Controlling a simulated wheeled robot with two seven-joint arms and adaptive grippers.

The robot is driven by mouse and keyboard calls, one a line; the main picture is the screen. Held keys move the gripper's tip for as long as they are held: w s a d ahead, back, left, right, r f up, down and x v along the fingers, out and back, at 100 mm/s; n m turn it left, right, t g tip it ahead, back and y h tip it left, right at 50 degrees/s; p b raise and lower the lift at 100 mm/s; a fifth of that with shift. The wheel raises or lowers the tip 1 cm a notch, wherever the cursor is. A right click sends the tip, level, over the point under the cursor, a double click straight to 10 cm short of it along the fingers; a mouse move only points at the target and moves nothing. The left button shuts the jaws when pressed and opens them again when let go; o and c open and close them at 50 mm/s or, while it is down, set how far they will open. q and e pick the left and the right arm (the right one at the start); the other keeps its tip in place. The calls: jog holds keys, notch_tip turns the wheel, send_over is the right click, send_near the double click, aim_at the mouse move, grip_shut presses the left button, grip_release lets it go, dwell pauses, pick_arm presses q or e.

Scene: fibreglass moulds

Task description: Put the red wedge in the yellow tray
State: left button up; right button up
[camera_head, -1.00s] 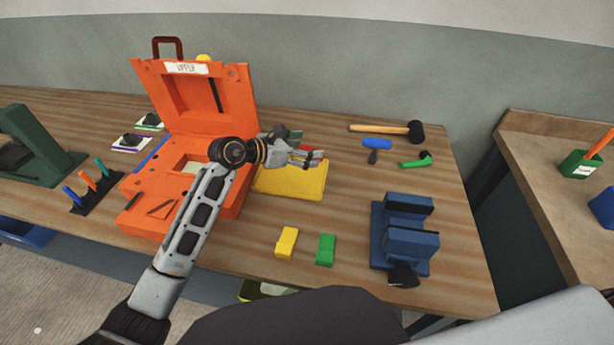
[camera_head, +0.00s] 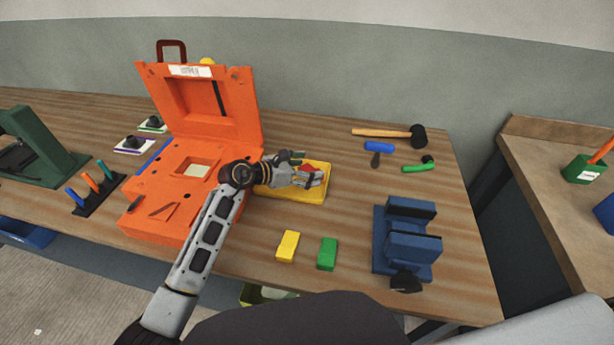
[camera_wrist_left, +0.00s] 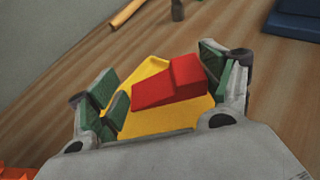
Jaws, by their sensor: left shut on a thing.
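The red wedge (camera_head: 309,168) shows between the fingers of my left gripper (camera_head: 308,177). In the left wrist view the red wedge (camera_wrist_left: 170,84) lies between the green finger pads of the left gripper (camera_wrist_left: 165,88), which is shut on it. Behind it is the yellow tray (camera_head: 320,192), partly covered by the gripper. The yellow tray (camera_wrist_left: 160,120) also shows in the left wrist view. The gripper is over or within the tray; whether the wedge touches the tray floor is hard to tell. My right gripper is not in view.
An open orange case (camera_head: 150,190) stands left of the tray. A yellow block (camera_head: 287,246) and a green block (camera_head: 327,254) lie in front. A blue vise (camera_head: 408,245) stands at the right. A mallet (camera_head: 416,136) and small tools lie behind.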

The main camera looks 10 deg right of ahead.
pick_arm(q)
notch_tip(320, 180, down, 2)
jog(key=shift+f, duration=0.6)
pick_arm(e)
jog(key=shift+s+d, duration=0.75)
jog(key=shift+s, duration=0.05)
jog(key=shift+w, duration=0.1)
